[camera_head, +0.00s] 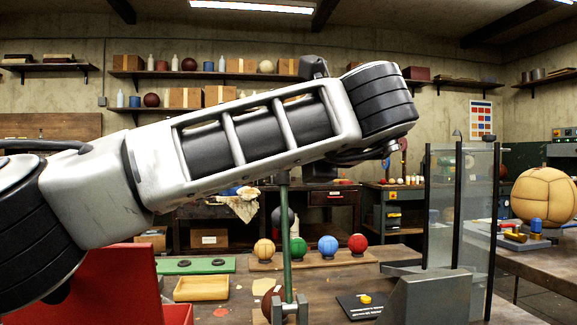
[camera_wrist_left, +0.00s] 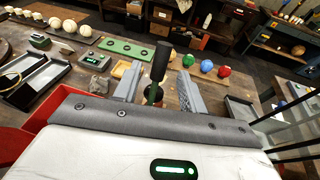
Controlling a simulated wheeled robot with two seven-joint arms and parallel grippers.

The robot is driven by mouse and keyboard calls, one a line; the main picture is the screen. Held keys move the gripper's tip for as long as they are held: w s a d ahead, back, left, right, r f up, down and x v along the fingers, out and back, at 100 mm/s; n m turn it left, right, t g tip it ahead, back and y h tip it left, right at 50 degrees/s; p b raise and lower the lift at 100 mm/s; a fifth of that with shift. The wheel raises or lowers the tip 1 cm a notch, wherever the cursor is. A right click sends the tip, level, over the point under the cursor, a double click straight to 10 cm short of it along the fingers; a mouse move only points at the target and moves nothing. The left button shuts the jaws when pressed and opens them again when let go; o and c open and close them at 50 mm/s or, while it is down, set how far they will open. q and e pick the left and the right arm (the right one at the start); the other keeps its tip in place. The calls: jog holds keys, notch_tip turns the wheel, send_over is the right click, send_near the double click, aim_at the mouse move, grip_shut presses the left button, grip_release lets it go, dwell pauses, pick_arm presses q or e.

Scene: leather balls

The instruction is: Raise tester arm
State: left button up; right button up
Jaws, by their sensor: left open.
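The tester arm shows in the head view as an upright green rod (camera_head: 286,240) on a small grey metal base (camera_head: 290,308), with a brown ball (camera_head: 271,299) beside it. Its top is hidden behind my left arm. In the left wrist view its black handle (camera_wrist_left: 162,60) tops the green rod (camera_wrist_left: 153,93). My left gripper (camera_wrist_left: 160,88) is open, one finger on each side of the rod and handle in the picture. Contact with either finger cannot be told. In the head view my left gripper is hidden behind its arm. My right gripper is not in view.
Yellow, green, blue and red balls (camera_head: 327,247) stand in a row behind the rod. A clear panel (camera_head: 460,205) rises at right. A red bin (camera_head: 85,285), yellow tray (camera_head: 200,288) and green board (camera_head: 195,265) lie left. A black plate (camera_head: 358,307) lies right of the base.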

pick_arm(q)
jog(key=v, duration=1.3)
jog(key=shift+b, duration=0.35)
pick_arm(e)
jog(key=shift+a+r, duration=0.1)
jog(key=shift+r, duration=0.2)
pick_arm(q)
jog(key=shift+r, duration=0.1)
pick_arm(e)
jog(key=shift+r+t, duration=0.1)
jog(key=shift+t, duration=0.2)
